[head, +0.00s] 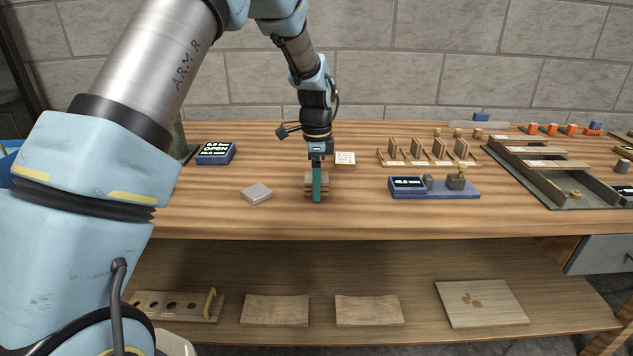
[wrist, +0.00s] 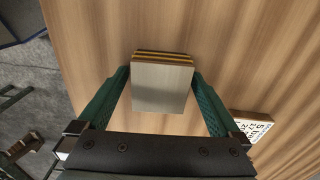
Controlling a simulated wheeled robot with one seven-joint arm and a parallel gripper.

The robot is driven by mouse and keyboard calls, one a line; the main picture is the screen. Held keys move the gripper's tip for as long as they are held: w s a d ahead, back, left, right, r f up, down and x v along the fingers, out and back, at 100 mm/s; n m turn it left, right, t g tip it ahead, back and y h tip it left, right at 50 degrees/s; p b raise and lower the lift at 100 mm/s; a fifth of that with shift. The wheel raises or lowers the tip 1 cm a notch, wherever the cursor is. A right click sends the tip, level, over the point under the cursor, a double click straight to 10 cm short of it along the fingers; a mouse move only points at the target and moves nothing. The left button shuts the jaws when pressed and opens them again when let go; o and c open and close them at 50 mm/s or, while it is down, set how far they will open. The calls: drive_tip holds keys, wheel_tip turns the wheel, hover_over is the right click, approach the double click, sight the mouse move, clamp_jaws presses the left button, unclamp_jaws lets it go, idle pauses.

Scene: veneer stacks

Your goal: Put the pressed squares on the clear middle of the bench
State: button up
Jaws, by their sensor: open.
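A small layered square stack (head: 309,190) stands on the wooden bench (head: 270,222) near its front middle. In the wrist view the stack (wrist: 162,88) shows a plain grey top face and a banded dark and yellow edge. My gripper (head: 316,188) is lowered over it, with one teal finger hiding part of it in the head view. In the wrist view my gripper (wrist: 160,74) has a finger on each side of the stack. The jaws are open; whether either finger touches it I cannot tell. A separate flat grey square (head: 256,193) lies to the left.
A blue display box (head: 215,153) stands back left. A white label card (head: 345,159) sits just behind my gripper. To the right are a slotted rack (head: 428,160), a blue gauge base (head: 435,190) and a divided tray (head: 555,172). Boards lie on the lower shelf (head: 420,280).

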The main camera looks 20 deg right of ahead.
drive_tip(key=shift+r, duration=0.1)
wheel_tip(320, 180, up, 12)
drive_tip(key=b, duration=0.2)
drive_tip(key=a+f+n, duration=0.3)
drive_tip(key=a+n, duration=0.8)
drive_tip(key=a, duration=1.1)
drive_tip(key=s+a+f+n, duration=0.1)
drive_tip(key=s+a+n, duration=0.4)
drive_tip(key=a, duration=0.2)
drive_tip(key=s+a+f+n+t, duration=0.1)
drive_tip(key=s+a+f+n, duration=0.1)
drive_tip(key=s+a+n, duration=0.4)
drive_tip(key=shift+a+f+t, duration=0.25)
drive_tip(key=shift+a+t, duration=0.05)
drive_tip(key=shift+a, duration=0.65)
